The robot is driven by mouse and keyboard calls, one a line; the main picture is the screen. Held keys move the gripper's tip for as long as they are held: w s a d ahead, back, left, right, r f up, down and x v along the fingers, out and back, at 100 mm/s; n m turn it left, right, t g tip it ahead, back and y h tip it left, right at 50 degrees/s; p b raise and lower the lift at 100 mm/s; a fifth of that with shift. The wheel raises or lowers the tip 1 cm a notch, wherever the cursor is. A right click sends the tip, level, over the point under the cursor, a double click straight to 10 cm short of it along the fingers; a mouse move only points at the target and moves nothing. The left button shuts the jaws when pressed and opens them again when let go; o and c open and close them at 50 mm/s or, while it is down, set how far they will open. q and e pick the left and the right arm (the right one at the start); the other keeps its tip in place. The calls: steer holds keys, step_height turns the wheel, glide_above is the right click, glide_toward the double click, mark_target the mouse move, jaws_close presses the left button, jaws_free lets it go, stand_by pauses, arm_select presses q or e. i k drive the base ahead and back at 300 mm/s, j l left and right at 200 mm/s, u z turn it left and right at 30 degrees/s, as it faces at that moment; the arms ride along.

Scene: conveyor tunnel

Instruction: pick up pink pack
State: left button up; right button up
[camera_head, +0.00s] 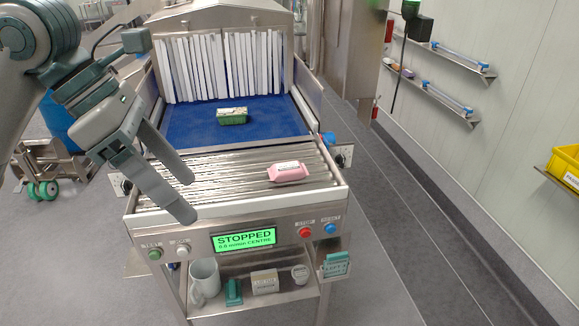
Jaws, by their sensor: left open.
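The pink pack (287,172) lies on the steel rollers at the right front of the conveyor, with a pale label on top. My left gripper (190,200) hangs over the left part of the rollers, to the left of the pack and apart from it. Its two fingers are spread and nothing is between them. My right gripper does not show in the head view.
A green pack (232,117) sits on the blue belt (185,125) before the white strip curtain (220,65). The front panel display (243,239) reads STOPPED. A shelf below holds a mug (205,281) and small items. Rollers between gripper and pack are clear.

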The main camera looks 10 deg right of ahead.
mark_target(292, 171)
steer(key=i+l, duration=0.25)
steer(key=i, duration=0.15)
steer(key=i+l, duration=0.25)
steer(key=i, duration=0.15)
steer(key=i+l, duration=0.3)
steer(key=i, duration=0.15)
